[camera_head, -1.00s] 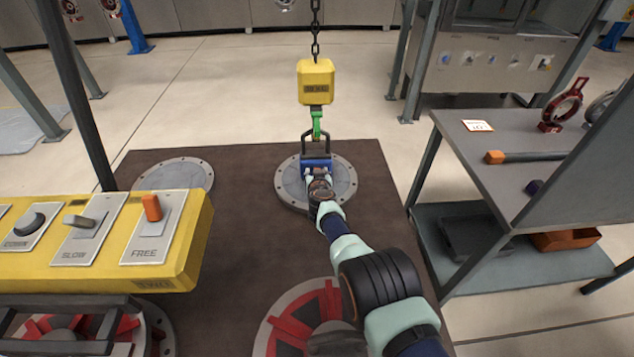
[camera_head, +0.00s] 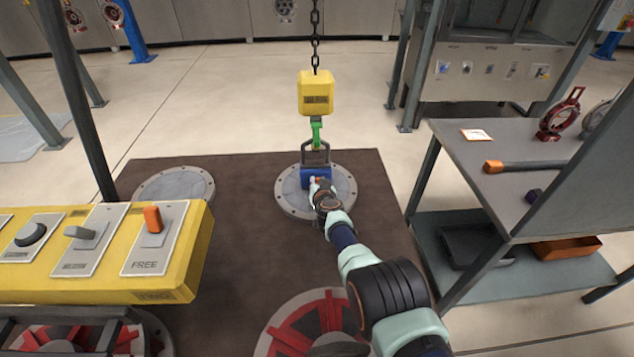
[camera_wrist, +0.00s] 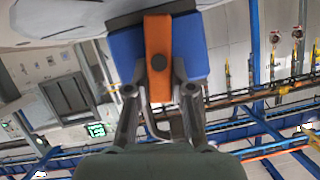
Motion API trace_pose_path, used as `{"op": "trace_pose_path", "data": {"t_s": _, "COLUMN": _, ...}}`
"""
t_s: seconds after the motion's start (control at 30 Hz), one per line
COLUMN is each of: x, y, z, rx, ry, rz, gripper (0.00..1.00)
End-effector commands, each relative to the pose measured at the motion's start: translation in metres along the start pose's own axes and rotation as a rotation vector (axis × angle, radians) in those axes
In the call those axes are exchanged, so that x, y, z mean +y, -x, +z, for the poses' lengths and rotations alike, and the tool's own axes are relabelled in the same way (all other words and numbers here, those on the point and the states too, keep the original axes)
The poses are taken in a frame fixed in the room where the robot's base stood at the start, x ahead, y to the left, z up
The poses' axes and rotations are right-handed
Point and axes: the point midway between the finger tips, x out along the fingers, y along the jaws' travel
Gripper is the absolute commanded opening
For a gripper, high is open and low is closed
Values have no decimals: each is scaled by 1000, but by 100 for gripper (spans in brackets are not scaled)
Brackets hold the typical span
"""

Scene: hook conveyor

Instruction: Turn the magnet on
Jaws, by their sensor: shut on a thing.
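The magnet is a blue block (camera_head: 306,177) with a dark handle frame, hanging from a green hook (camera_head: 316,133) under a yellow hoist block (camera_head: 315,93). In the head view it is over a round grey plate (camera_head: 346,195); I cannot tell whether it touches. In the wrist view the blue magnet (camera_wrist: 190,45) carries an orange lever (camera_wrist: 158,45) with a dark round pivot. My gripper (camera_wrist: 159,92) has a finger on each side of the lever and is shut on it. In the head view my gripper (camera_head: 316,184) is at the magnet's near side, its fingers small and partly hidden.
A yellow control panel (camera_head: 100,280) with a knob and levers stands at the left. A grey workbench (camera_head: 470,150) holding an orange-ended tool (camera_head: 520,165) stands at the right. A red-marked round plate (camera_head: 285,335) lies nearer. The brown mat is clear around the magnet.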

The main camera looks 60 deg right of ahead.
Motion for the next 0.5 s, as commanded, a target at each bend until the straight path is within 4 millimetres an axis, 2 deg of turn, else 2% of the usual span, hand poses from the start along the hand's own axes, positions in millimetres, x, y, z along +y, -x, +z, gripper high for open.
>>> {"op": "trace_pose_path", "data": {"t_s": 0.2, "x": 4, "y": 0, "z": 1, "rx": -2, "ry": -153, "rz": -63, "gripper": 0}}
{"op": "trace_pose_path", "data": {"t_s": 0.5, "x": 4, "y": 0, "z": 2, "rx": -3, "ry": -176, "rz": -72, "gripper": 0}}
